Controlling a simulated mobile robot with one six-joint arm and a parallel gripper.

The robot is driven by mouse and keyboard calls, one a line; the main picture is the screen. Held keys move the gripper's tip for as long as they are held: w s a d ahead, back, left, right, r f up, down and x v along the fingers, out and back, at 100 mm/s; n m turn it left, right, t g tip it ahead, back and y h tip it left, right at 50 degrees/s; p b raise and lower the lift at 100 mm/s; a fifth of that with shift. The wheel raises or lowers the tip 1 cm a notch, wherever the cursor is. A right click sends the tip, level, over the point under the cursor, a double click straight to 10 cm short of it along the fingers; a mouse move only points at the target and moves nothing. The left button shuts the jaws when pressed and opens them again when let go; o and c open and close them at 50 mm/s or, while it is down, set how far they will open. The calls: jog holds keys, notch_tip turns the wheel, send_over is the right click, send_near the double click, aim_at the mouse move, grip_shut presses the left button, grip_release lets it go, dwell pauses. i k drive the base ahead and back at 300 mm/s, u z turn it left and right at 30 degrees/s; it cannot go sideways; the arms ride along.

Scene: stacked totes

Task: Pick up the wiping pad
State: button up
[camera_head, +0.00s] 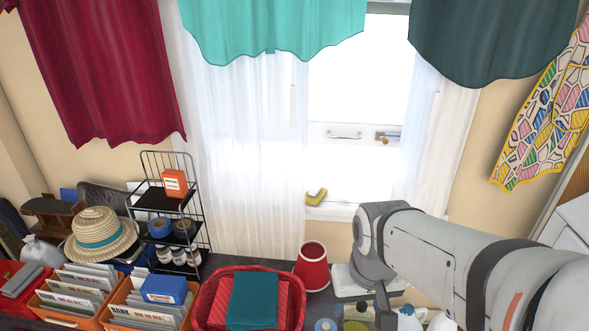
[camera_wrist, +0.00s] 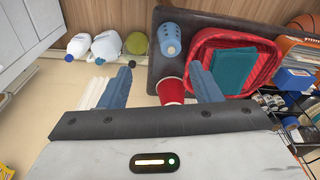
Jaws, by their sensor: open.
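A small yellow pad with a white piece on it, which looks like the wiping pad (camera_head: 316,199), lies on the window sill in the head view. I cannot make it out with certainty in the wrist view. My gripper (camera_wrist: 160,80) is open, with its two blue-grey fingers apart and nothing held between them. In the head view my arm reaches in from the right and bends down right of the pad; my fingertips are not clear there.
A red cup (camera_head: 312,265) and a red basket (camera_head: 210,300) with folded cloths stand on the dark table below the sill. A black wire rack (camera_head: 205,225), a straw hat (camera_head: 100,235) and file boxes crowd the left. White curtains (camera_head: 245,150) hang beside the window.

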aim_at(315, 194)
jog(key=u, duration=0.15)
jog(key=k, duration=0.3)
jog(key=z, duration=2.05)
jog(key=k, duration=1.35)
jog(key=u, duration=1.05)
jog(key=i, duration=1.5)
jog(key=u, duration=0.05)
